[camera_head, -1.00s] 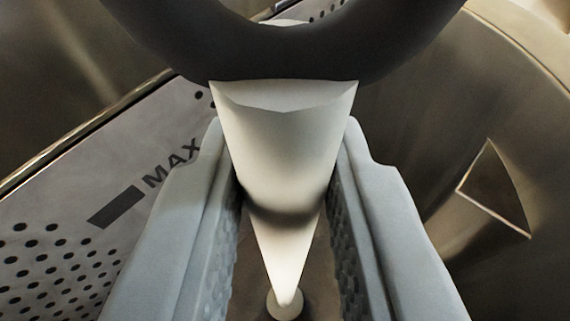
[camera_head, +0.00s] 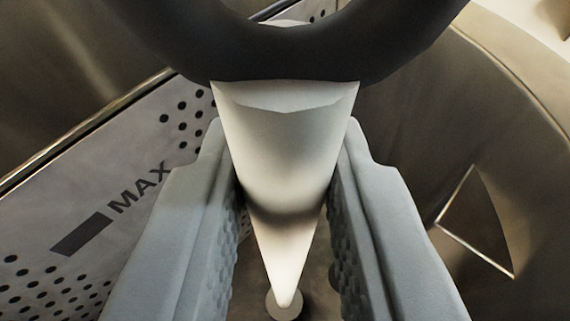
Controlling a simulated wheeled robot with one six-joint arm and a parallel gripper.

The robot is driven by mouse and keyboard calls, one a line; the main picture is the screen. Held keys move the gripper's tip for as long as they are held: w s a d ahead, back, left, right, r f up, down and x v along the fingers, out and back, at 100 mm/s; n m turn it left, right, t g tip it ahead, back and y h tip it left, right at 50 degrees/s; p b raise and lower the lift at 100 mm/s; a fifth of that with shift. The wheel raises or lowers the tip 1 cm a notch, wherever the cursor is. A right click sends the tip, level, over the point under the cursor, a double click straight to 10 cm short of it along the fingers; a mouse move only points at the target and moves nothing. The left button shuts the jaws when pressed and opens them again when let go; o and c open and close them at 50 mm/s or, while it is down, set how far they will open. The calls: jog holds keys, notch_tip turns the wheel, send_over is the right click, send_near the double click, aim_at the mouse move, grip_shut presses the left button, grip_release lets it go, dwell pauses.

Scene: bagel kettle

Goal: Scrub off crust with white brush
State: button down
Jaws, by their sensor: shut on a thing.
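The white brush (camera_head: 280,150) is in the middle of the head view, its tapered white handle narrowing downward to a small round end. A dark curved part (camera_head: 285,45) of it or on it crosses the top of the picture. My gripper (camera_head: 287,235) is shut on the brush handle, with one grey textured finger on each side. The brush's bristles are hidden or out of view. I cannot make out any crust clearly.
I am inside or over a metal kettle (camera_head: 500,130) with curved, brownish walls. A perforated metal plate (camera_head: 60,215) marked "MAX" stands on the left. A triangular patch (camera_head: 478,225) shows on the right wall. Both are close to the fingers.

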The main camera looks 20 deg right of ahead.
jog(key=shift+s+a, duration=0.25)
jog(key=shift+a, duration=0.8)
jog(key=shift+s+a, duration=0.25)
jog(key=shift+a, duration=0.8)
jog(key=shift+a, duration=0.15)
jog(key=shift+s+a+f, duration=0.1)
jog(key=shift+s+a, duration=0.2)
jog(key=shift+a, duration=0.75)
jog(key=shift+s+a, duration=0.25)
jog(key=shift+a, duration=0.75)
jog(key=shift+a, duration=0.1)
jog(key=shift+s+a, duration=0.3)
jog(key=shift+a, duration=0.75)
jog(key=shift+s+a, duration=0.25)
jog(key=shift+a, duration=0.8)
jog(key=shift+a, duration=0.1)
